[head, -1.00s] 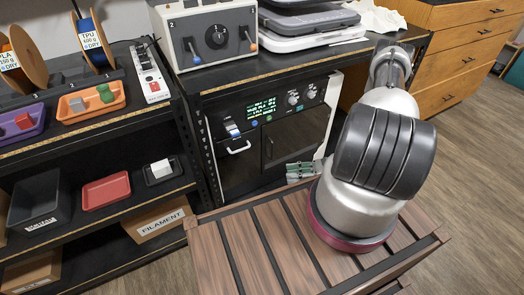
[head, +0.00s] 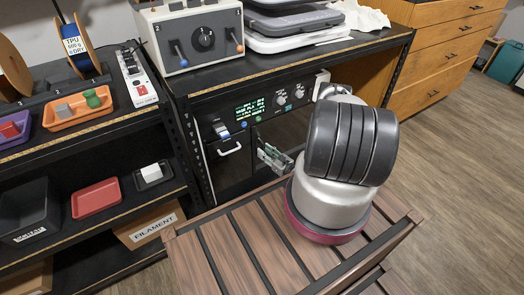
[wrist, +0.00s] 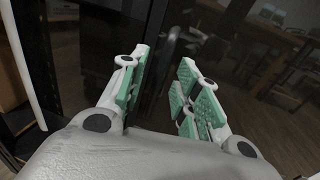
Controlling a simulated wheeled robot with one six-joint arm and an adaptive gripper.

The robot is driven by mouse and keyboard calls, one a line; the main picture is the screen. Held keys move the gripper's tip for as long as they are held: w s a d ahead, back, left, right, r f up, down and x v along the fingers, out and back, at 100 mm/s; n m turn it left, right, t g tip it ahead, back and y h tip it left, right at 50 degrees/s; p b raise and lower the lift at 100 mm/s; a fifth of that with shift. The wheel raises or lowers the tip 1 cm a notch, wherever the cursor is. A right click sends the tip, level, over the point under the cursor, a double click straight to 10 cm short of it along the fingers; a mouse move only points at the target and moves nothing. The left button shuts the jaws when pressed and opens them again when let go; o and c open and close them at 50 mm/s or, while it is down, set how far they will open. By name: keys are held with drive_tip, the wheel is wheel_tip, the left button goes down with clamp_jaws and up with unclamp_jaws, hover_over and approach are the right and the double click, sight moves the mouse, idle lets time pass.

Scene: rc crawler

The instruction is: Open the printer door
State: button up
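The printer (head: 240,175) is a dark box with a white right side under the bench top. Its dark glossy door (wrist: 250,65) fills much of the wrist view and looks closed. A dark handle (wrist: 171,48) stands on the door, beyond the fingertips and roughly in line with the gap between them. My gripper (wrist: 163,72) is open, with green pads on both sides of an empty gap. In the head view my gripper (head: 268,154) is in front of the door and hides part of it; whether it touches the handle cannot be told.
A white handle (head: 230,149) is on the printer's left part, below a blue-white item (head: 220,130). A lit display (head: 250,108) and knobs are above the door. A slatted wooden surface (head: 240,245) lies in front. Shelves with trays (head: 96,198) stand left.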

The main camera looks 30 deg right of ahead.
drive_tip(key=shift+x, duration=1.2)
drive_tip(key=shift+c, duration=0.5)
clamp_jaws()
